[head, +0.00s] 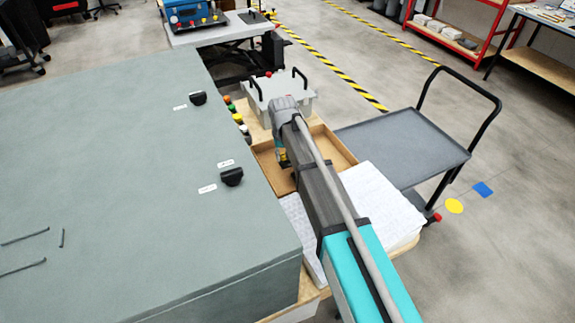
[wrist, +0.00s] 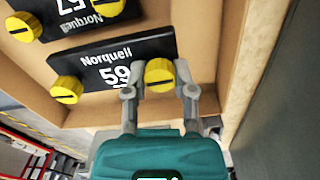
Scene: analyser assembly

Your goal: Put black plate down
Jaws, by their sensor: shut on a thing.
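A black plate (wrist: 100,66) marked "Norquell 59", with a yellow knob at each end, shows in the wrist view. My gripper (wrist: 160,75) is shut on its right-hand yellow knob. The plate is at the open cardboard box (wrist: 211,45); I cannot tell whether it touches the bottom. A second black plate (wrist: 65,14), marked "57", lies beside it at the upper left, partly cut off. In the head view, my gripper (head: 284,160) is over the box (head: 333,143), mostly hidden by my arm, and the held plate cannot be made out.
A large grey-green cabinet (head: 100,150) with black knobs fills the left. A stack of white sheets (head: 385,205) lies right of the box. A grey lidded case (head: 275,90) with black handles stands behind it. A grey cart (head: 405,145) is to the right.

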